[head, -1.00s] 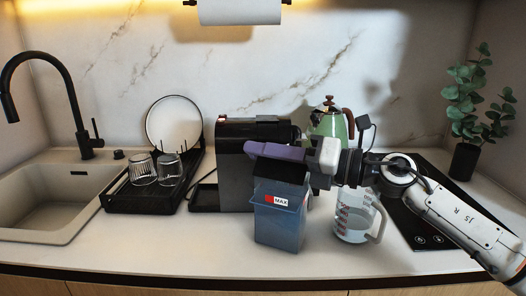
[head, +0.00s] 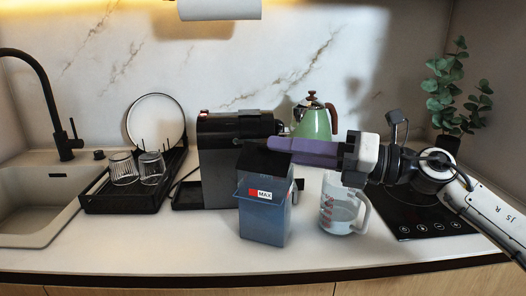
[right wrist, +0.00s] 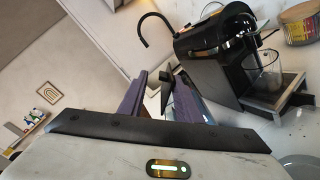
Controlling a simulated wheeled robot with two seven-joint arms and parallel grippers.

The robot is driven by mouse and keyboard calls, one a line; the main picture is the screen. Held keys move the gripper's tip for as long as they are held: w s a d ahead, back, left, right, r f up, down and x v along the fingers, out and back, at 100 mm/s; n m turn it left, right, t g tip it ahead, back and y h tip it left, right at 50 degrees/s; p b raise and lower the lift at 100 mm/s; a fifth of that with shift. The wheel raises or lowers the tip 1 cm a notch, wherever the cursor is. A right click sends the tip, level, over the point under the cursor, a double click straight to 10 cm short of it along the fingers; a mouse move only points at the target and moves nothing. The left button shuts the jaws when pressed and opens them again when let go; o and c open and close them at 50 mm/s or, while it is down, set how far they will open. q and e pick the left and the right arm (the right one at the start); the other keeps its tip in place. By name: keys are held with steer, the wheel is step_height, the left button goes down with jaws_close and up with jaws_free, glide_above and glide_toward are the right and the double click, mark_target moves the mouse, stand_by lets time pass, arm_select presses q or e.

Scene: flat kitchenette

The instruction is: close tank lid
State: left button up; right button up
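The tank (head: 263,212) is a translucent blue box with a MAX label, upright on the counter in front of the coffee machine. Its black lid (head: 261,161) is at the top and looks tilted up. My right gripper (head: 274,146), with purple fingers, reaches in from the right at the height of the lid's upper edge. In the right wrist view the fingers are spread apart, with a dark piece (right wrist: 167,88), probably the lid, between or just beyond their tips. Contact cannot be told. My left gripper is not in view.
The coffee machine (head: 222,160) stands behind the tank. A measuring jug (head: 341,206) is close on the right, below my right gripper. A green kettle (head: 313,122) is behind it. A drying rack (head: 124,198) with glasses is left. The front counter strip is clear.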

steer(key=shift+v, duration=0.95)
steer(key=shift+s+d, duration=0.1)
steer(key=b+v, duration=0.5)
steer(key=v, duration=0.6)
steer(key=shift+d+b, duration=0.3)
steer(key=shift+b, duration=0.05)
